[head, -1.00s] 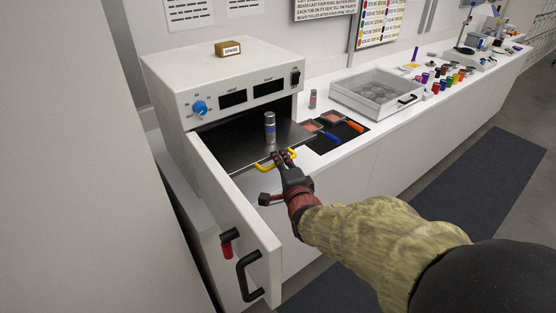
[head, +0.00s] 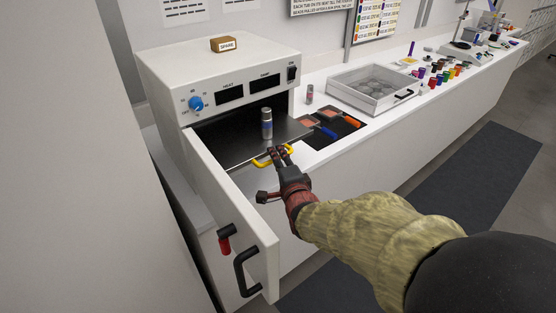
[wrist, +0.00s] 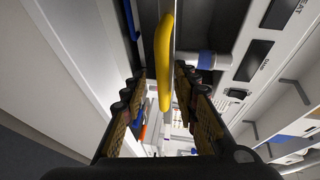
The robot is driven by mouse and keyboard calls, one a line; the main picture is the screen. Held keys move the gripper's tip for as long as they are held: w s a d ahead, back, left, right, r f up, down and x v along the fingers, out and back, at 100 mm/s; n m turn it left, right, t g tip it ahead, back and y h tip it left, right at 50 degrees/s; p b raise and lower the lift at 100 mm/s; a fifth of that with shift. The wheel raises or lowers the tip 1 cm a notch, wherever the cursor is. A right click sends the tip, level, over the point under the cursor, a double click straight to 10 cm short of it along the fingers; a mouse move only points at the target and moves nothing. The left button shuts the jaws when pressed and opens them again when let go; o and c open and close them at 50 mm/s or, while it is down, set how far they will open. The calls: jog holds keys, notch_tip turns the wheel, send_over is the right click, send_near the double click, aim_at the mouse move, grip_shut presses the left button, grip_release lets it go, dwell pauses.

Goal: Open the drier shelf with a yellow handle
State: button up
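The dark drier shelf (head: 235,142) sticks out of the drier's opening, with its yellow handle (head: 266,160) at the front edge. A grey jar (head: 267,123) with a blue band stands upright on the shelf and shows sideways in the wrist view (wrist: 205,60). My gripper (head: 281,152) is at the right part of the handle. In the wrist view the handle (wrist: 163,60) runs between the parted fingers of my gripper (wrist: 160,85), with visible gaps on both sides. The gripper looks open.
The drier's door (head: 225,210) stands open towards the front left, with a black handle (head: 246,272) and a red latch (head: 224,240). A black mat (head: 340,131) with scoops and a glass-topped box (head: 372,88) lie on the counter to the right.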

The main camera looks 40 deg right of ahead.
jog(key=shift+r, duration=0.1)
jog(key=shift+s, duration=0.1)
jog(key=v, duration=1.1)
jog(key=shift+s+a, duration=0.2)
jog(key=shift+s, duration=0.1)
jog(key=shift+s, duration=0.15)
dwell(0.5)
